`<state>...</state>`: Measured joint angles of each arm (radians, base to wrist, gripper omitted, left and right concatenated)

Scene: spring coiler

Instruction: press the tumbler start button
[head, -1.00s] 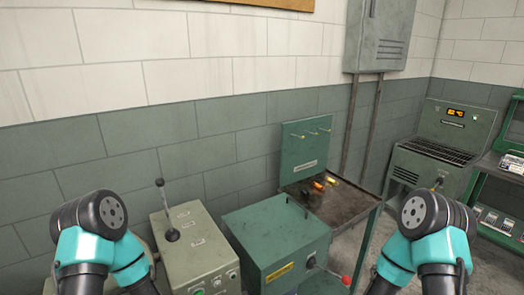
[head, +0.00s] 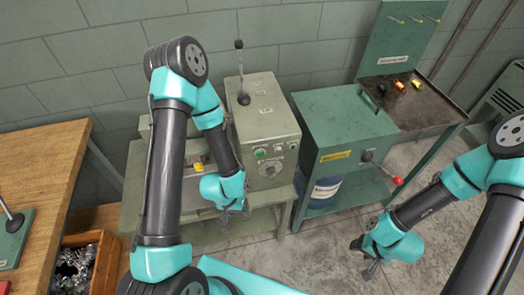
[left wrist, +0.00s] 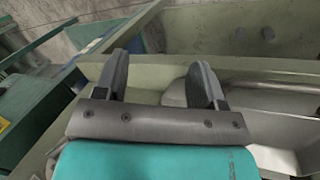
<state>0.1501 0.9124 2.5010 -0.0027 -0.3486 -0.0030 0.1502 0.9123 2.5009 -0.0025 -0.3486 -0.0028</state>
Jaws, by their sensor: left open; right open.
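A grey-green machine (head: 262,118) with an upright black lever stands in front of me in the head view. Its front panel carries a green button (head: 260,153), a second small button beside it and a round dial (head: 278,169). I cannot tell from any label whether this is the tumbler start button. My left gripper (head: 238,209) is open and empty, below and left of the panel, apart from the buttons. In the left wrist view its fingers (left wrist: 162,72) are spread above pale green metal. My right gripper (head: 370,259) is open and empty over the floor.
A green cabinet (head: 340,125) with a red-tipped lever (head: 397,181) stands right of the machine, with a blue container (head: 323,190) below it. A wooden bench (head: 50,160) and a crate of metal parts (head: 85,265) are at the left. Open floor lies at front right.

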